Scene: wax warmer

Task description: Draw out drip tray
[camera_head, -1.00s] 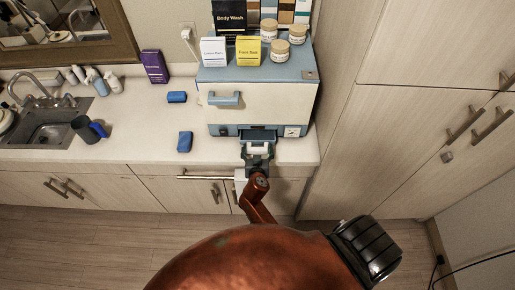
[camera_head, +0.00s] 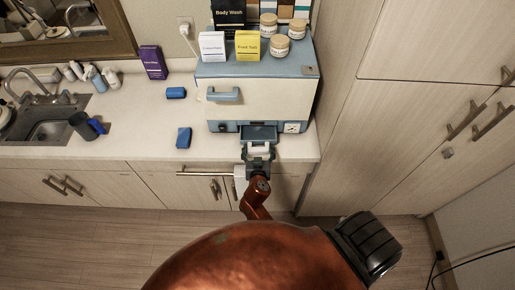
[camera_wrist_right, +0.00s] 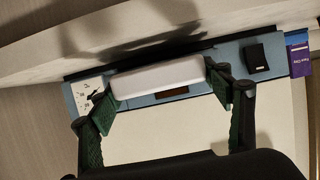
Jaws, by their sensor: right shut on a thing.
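The wax warmer (camera_head: 258,100) is a white and blue box standing on the counter near its front edge. Its blue drip tray (camera_head: 259,132) sticks out from the slot low in the warmer's front, between a black switch and a white dial. My right gripper (camera_head: 258,153) is at the tray's front, shut on its white front piece. In the right wrist view this white front (camera_wrist_right: 158,76) lies between the two green-padded fingers (camera_wrist_right: 168,102). The fingers partly hide the tray's front. My left gripper is not in view.
Small boxes and jars stand on top of the warmer, with a yellow box (camera_head: 248,45) in front. Two blue blocks (camera_head: 184,137) lie on the counter to the left, then a dark mug (camera_head: 84,126) and a sink (camera_head: 52,130). A tall cabinet (camera_head: 345,140) stands close on the right.

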